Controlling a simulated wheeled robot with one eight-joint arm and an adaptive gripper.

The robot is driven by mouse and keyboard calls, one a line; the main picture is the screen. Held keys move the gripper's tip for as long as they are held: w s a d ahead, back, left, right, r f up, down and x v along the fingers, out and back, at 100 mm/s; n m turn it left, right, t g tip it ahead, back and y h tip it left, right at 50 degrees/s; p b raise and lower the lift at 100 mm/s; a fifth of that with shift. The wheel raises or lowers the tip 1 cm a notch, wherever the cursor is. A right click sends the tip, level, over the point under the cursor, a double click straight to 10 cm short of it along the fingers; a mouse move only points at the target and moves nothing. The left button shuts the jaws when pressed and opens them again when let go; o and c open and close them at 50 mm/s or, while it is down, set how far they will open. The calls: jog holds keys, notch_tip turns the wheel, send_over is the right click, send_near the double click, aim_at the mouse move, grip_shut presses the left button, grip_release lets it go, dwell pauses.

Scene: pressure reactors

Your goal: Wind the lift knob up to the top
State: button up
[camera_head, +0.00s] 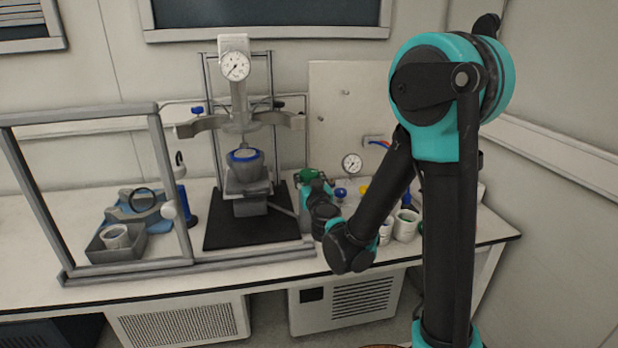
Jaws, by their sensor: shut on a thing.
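The reactor stand (238,130) is on the bench, with a pressure gauge (235,66) at the top of its head. My arm comes in from the right and bends down to the lift's right side. My gripper (303,207) is there, mostly hidden by my wrist, and is shut on the lift knob. The knob itself is hidden, so its turn angle does not show.
A grey-framed clear shield (155,115) stands open at the left. A grey tray (92,250) with a white cup is behind it.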

aim_at(309, 171)
jog(key=m+h, duration=0.1)
jog(key=h, duration=0.1)
jog(key=m+h, duration=0.3)
jog(key=h, duration=0.2)
jog(key=shift+a+m, duration=0.25)
jog(key=shift+m, duration=0.05)
jog(key=m+h, duration=0.2)
jog(key=h, duration=0.1)
jog(key=m+g+h, duration=0.1)
jog(key=h, duration=0.1)
jog(key=shift+d+m+g+h, duration=0.1)
jog(key=shift+m+g+h, duration=0.2)
jog(key=shift+m+h, duration=0.1)
jog(key=m+g+h, duration=0.4)
jog(key=h, duration=0.1)
jog(key=shift+w, duration=0.1)
jog(key=shift+d+m+g+h, duration=0.15)
jog(key=shift+m+g+h, duration=1.5)
jog(key=shift+g, duration=0.55)
jog(key=shift+m+g, duration=0.3)
jog(key=shift+m, duration=0.05)
jog(key=o, duration=1.2)
notch_tip(309, 171, up, 10)
jog(key=shift+r, duration=0.1)
